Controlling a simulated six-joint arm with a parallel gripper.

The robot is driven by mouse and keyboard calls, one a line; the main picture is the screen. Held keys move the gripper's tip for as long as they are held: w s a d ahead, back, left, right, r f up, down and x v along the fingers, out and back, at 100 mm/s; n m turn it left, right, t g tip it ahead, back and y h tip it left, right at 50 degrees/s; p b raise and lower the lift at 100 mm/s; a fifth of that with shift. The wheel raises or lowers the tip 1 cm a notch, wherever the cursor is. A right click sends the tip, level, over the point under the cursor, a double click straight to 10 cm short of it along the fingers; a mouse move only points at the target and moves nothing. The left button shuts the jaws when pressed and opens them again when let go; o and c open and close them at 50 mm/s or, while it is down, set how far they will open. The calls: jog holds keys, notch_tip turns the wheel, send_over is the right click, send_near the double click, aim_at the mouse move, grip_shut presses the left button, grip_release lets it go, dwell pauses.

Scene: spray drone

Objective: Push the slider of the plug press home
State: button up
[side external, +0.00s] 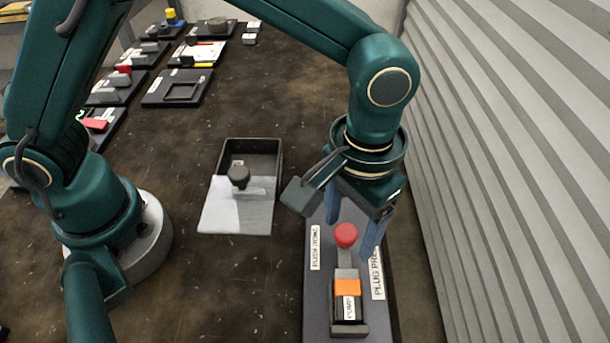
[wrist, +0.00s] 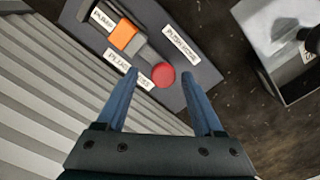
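The plug press (side external: 317,290) is a dark grey board with white labels, at the lower right in the side view and at the top in the wrist view (wrist: 205,75). Its slider carries a round red knob (side external: 346,235), also in the wrist view (wrist: 163,75), on a grey bar. An orange block (side external: 347,287) and a part labelled PUMP (side external: 348,307) lie in line beyond the knob. My gripper (side external: 352,238) is open, its two blue fingers pointing down near the knob. In the wrist view (wrist: 160,85) the knob shows between the fingertips. I cannot tell whether they touch it.
A dark open box (side external: 268,160) with a pale, partly clear lid (side external: 235,217) and a dark knob stands left of the press. Several dark fixture boards (side external: 177,88) lie at the back left. A corrugated wall (side external: 500,170) rises close on the right.

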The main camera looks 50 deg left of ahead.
aim_at(348, 234)
jog(key=shift+r, duration=2.6)
jog(key=shift+w+a, duration=0.15)
jog(key=a+r+n+t+h, duration=0.1)
jog(key=a+r+n+t, duration=0.2)
jog(key=a+r, duration=0.8)
jog(key=s+a+f+m+t+y, duration=0.1)
jog(key=s+a+f+t, duration=0.1)
jog(key=s+a+f, duration=0.3)
jog(key=s+a, duration=0.2)
jog(key=a, duration=0.1)
jog(key=shift+s+a+m+t, duration=0.2)
jog(key=shift+s+m+t, duration=0.1)
jog(key=shift+s+m, duration=0.1)
